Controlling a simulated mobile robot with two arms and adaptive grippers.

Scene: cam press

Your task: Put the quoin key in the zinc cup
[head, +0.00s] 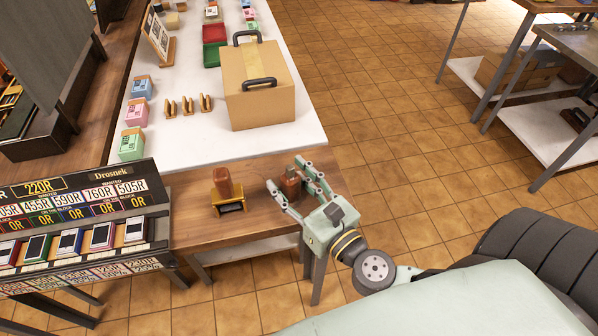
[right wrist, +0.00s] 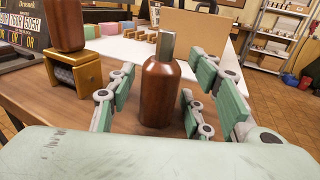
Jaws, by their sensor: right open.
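A brown bottle-shaped piece with a flat grey metal top (right wrist: 158,95) stands upright on the brown wooden table; it also shows in the head view (head: 291,184). I cannot tell whether it is the quoin key. My right gripper (head: 284,173) is open, with its fingers on either side of this piece; in the right wrist view there is a gap between the fingers (right wrist: 158,85) and its sides. I cannot make out a zinc cup in either view. My left gripper is not in view.
Left of the piece, a wooden block with a dark inset (head: 231,208) carries a brown upright part (head: 222,181). Behind is a white tabletop (head: 190,150) with a cardboard box (head: 258,90) and small wooden stands (head: 187,106). A sign rack (head: 85,220) stands left.

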